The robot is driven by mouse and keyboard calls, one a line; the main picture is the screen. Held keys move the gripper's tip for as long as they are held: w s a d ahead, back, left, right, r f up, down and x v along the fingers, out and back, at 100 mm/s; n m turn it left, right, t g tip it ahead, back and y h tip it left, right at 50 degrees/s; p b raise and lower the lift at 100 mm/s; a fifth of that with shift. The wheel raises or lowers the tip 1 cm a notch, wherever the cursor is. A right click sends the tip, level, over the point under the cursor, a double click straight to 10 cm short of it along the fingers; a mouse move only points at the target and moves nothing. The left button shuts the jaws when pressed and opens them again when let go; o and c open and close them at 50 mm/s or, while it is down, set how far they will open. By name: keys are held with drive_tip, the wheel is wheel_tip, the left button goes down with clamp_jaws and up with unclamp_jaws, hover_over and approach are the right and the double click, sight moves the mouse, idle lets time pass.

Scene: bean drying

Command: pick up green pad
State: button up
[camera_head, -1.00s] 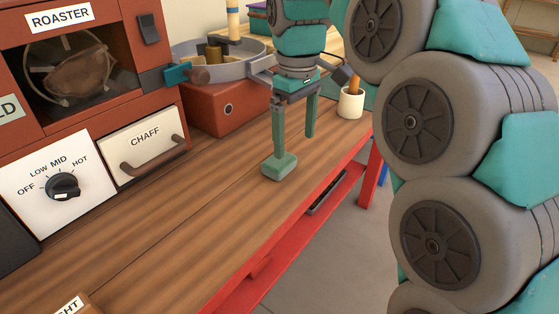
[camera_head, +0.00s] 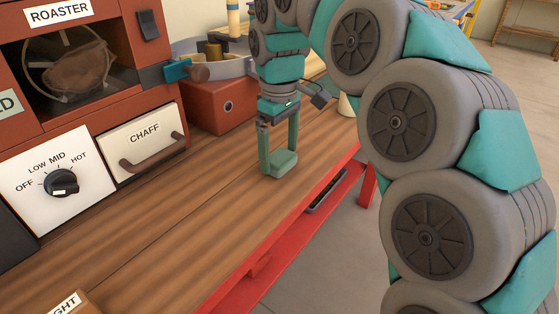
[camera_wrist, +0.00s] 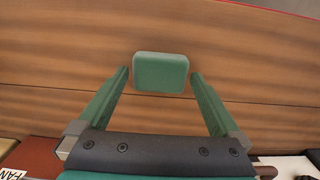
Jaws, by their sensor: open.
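The green pad (camera_head: 282,163) is a small rounded block lying on the wooden bench near its front edge. It also shows in the wrist view (camera_wrist: 161,72), just beyond and between my fingertips. My gripper (camera_head: 280,166) points down over the pad, with its fingers reaching about bench level in the head view. In the wrist view my gripper (camera_wrist: 159,74) is open, one green finger to each side of the pad, with a gap on both sides. Nothing is held. The contact of the fingertips with the bench cannot be told.
The roaster (camera_head: 62,85) with its CHAFF drawer (camera_head: 145,139) stands to the left. A red box (camera_head: 218,104) under a round metal tray (camera_head: 203,66) is behind my gripper. A pale cup (camera_head: 346,106) is partly hidden by my arm. The front of the bench (camera_head: 185,225) is clear.

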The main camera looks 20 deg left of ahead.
drive_tip(key=shift+f, duration=0.65)
drive_tip(key=c, duration=1.1)
drive_tip(key=shift+r, duration=0.15)
drive_tip(key=shift+w+r, duration=0.1)
drive_tip(key=shift+r, duration=1.1)
drive_tip(key=shift+d+r, duration=0.1)
drive_tip(key=shift+r, duration=0.3)
drive_tip(key=s+d, duration=0.3)
drive_tip(key=d, duration=0.1)
drive_tip(key=s+d+r+b, duration=0.1)
drive_tip(key=s+d, duration=0.2)
drive_tip(key=d, duration=0.1)
drive_tip(key=s+d+b, duration=0.1)
drive_tip(key=s+d, duration=0.3)
drive_tip(key=shift+d+r, duration=0.25)
